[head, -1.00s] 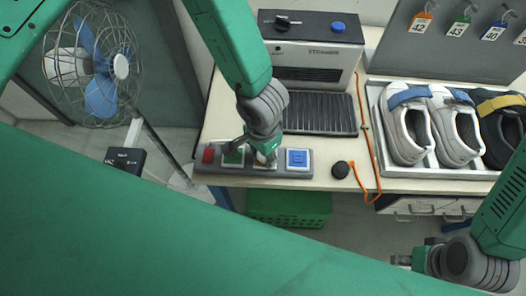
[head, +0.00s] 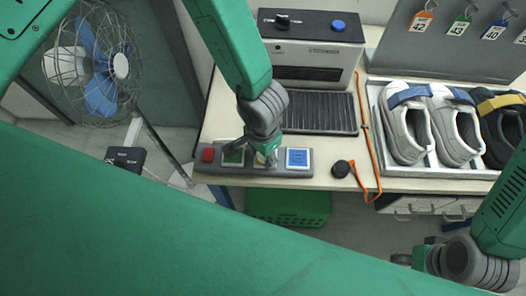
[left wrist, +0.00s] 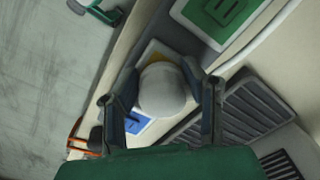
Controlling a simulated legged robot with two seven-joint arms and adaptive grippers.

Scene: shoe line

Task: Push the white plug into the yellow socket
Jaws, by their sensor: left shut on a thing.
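My left gripper (head: 266,160) points down over the grey socket strip (head: 222,170) at the table's front edge. In the left wrist view it is shut on the round white plug (left wrist: 162,90), with one finger on each side. The plug is over the yellow socket (left wrist: 154,47), whose pale border and a little yellow show beside it. The plug hides the socket's middle, so I cannot tell how deep it sits. In the head view a bit of the yellow socket (head: 258,159) shows beside the gripper. My right gripper (head: 402,259) is at the lower right, away from the strip; its fingers are unclear.
The strip also bears a red button (head: 208,154), a green socket (head: 233,157) and a blue socket (head: 298,158). A steamer (head: 312,60) stands behind. An orange cord with a black knob (head: 341,169) lies right. Shoes sit in a white tray (head: 432,162). A green crate (head: 290,207) is below.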

